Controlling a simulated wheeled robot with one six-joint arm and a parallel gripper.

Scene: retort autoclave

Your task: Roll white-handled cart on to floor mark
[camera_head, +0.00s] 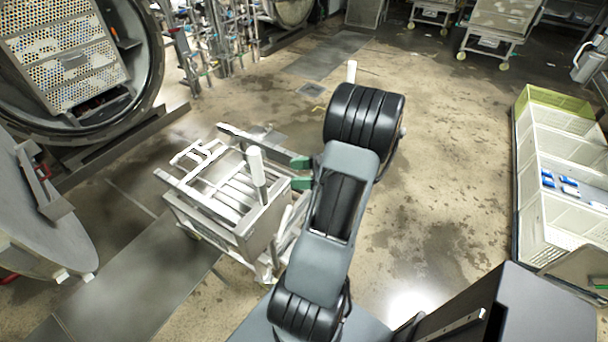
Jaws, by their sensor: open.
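The metal cart (235,222) stands on the floor left of centre, in front of the round retort. It has a slatted roller top and an upright white handle (257,168) on its near right side. My gripper (301,173), with green fingertips, is open and empty. Its fingers point left towards the white handle, with a small gap between them and it in the picture. My arm hides part of the cart's right side and the floor behind. A grey square (311,90) lies on the floor beyond the cart; I cannot tell whether it is the floor mark.
The open retort (150,75) holds a perforated load at upper left; its door (40,215) swings out at left. Pipes and valves (215,45) stand behind. White crates (535,175) line the right. Other carts (495,30) stand at the back. Open floor (450,130) lies right of centre.

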